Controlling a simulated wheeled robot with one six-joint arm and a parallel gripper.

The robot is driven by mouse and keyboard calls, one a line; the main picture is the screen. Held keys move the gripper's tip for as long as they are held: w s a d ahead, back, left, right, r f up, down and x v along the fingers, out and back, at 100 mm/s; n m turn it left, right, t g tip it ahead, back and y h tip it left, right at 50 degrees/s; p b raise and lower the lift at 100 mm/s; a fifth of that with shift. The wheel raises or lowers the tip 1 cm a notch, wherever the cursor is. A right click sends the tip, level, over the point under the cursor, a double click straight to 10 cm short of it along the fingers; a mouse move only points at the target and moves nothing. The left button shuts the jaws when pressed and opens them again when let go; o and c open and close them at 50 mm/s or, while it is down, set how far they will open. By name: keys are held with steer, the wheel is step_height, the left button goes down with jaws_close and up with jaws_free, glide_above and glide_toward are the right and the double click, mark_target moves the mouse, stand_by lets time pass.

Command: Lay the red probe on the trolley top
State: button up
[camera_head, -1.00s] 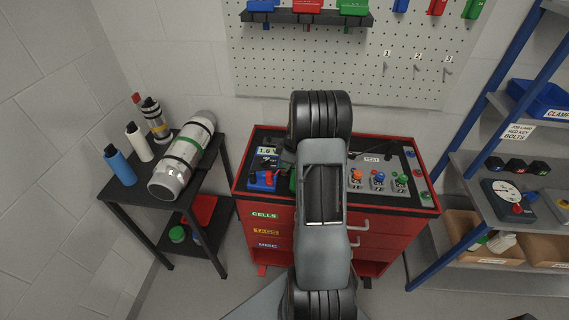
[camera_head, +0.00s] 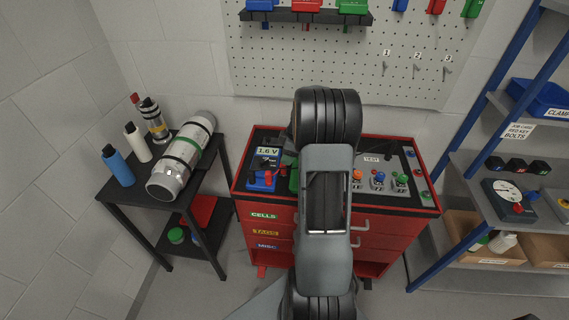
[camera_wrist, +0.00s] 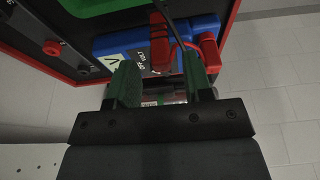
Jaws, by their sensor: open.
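A blue meter (camera_head: 263,170) with a lit "1.6 V" display stands at the left of the trolley top (camera_head: 400,208), which is dark with a red rim. Red parts (camera_head: 268,179) show at its front. In the wrist view the blue meter (camera_wrist: 125,45) carries a red piece (camera_wrist: 160,45) and a red piece with a red lead (camera_wrist: 208,48); I cannot tell which is the probe. My gripper (camera_wrist: 160,74) is open, its green fingers apart just short of the meter and red pieces. Nothing is clearly held between them. In the head view my arm hides the middle of the trolley top.
Orange, blue and green knobbed units (camera_head: 379,180) stand on the trolley's right half. A black side table (camera_head: 150,195) at left holds a metal cylinder (camera_head: 181,158) and bottles. A blue-framed shelf (camera_head: 470,165) stands at right. A pegboard (camera_head: 350,60) hangs behind.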

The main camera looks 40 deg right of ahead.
steer(key=s+a+r+m, duration=0.15)
steer(key=a+r, duration=0.35)
steer(key=r, duration=0.5)
steer(key=s+a+r+m+t+h, duration=0.2)
steer(key=s+a+m, duration=0.5)
steer(key=s+a, duration=0.8)
steer(key=a, duration=0.4)
steer(key=shift+s+a+m+b, duration=0.15)
steer(key=shift+a+m+b, duration=0.05)
steer(key=shift+m+b, duration=0.2)
